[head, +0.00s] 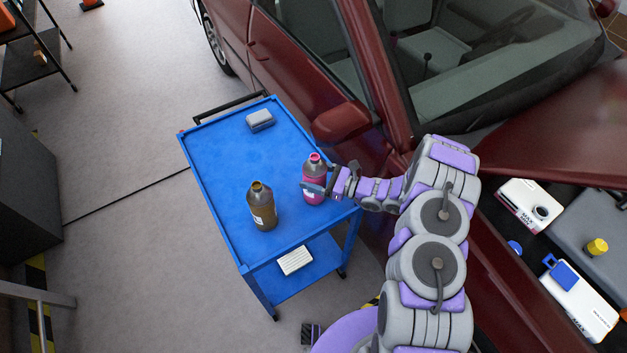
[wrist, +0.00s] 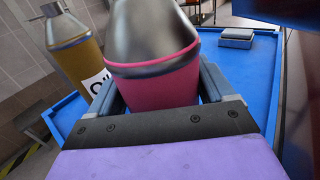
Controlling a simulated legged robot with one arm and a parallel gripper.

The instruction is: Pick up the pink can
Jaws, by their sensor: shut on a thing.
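The pink can (head: 314,172) is a bottle-shaped container with a grey shoulder and a pink cap. It stands upright at the right side of the blue cart's top (head: 226,160). My gripper (head: 314,190) reaches it from the right, with its fingers on either side of the can's body. In the wrist view the pink can (wrist: 155,75) fills the space between the two fingers (wrist: 170,92), and my gripper is shut on it. Its base is hidden in the wrist view, and I cannot tell whether it is clear of the cart.
A yellow-brown bottle (head: 262,208) stands left of the pink can, near the cart's front. A grey box (head: 260,120) lies at the cart's back. The red car (head: 342,122) stands close on the right, its mirror near the cart.

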